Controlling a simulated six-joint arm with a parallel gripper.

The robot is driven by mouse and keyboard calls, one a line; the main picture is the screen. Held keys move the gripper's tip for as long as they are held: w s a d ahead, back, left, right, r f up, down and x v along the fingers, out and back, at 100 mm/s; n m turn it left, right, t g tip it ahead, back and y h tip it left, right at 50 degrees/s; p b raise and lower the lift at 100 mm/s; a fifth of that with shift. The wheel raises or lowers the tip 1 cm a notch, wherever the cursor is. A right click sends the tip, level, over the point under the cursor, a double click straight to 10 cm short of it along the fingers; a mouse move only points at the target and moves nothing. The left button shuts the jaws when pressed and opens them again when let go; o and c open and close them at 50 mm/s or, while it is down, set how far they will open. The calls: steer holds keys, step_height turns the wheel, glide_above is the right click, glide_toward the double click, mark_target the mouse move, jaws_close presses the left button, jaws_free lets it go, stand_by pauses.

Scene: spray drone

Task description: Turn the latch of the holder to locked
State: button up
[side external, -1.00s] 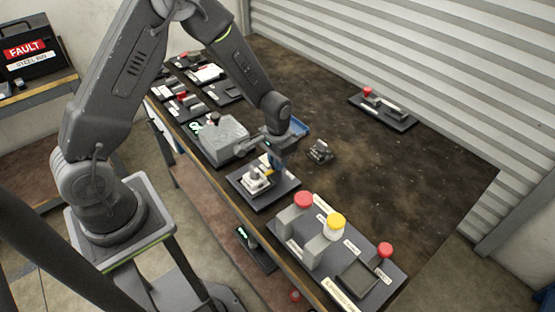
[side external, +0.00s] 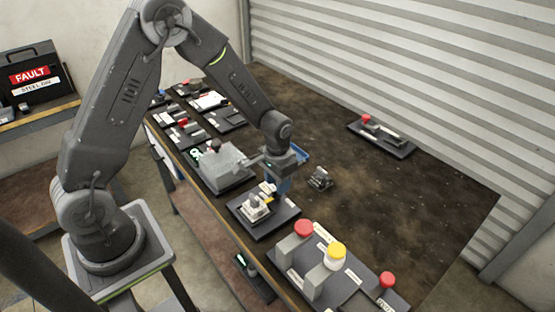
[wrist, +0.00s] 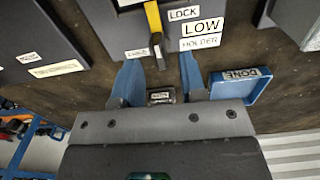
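The holder (side external: 275,222) is a dark plate with a white fixture on it, near the table's front edge in the side external view. In the wrist view its plate (wrist: 120,40) is at the top, with LOCK and LOW HOLDER labels. The latch (wrist: 153,18) is a yellow bar with a dark end, pointing down in the picture, just left of the LOCK label. My gripper (wrist: 159,64) has two blue fingers spread apart, with nothing held between them. The latch's dark end is just beyond the fingertips, roughly midway between them; contact cannot be told.
A small dark labelled object (wrist: 161,97) shows between the fingers. A blue tray (wrist: 245,88) marked DONE is to the right. A plate with red and yellow knobs (side external: 345,285) stands in front of the holder. The table's right half (side external: 400,195) is mostly clear.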

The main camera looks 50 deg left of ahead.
step_height(320, 180, up, 11)
steer(key=shift+r, duration=0.15)
stand_by(0.4)
steer(key=s+d+r+t, duration=0.1)
steer(key=s+r+t, duration=0.1)
steer(key=s+r, duration=0.5)
steer(key=s+d+r+t, duration=0.1)
steer(key=s+r+t, duration=0.2)
steer(key=s+r, duration=0.4)
steer(key=s, duration=0.5)
steer(key=shift+s+d+r+t, duration=0.2)
steer(key=shift+s+r+t, duration=0.05)
steer(key=shift+s+t, duration=0.1)
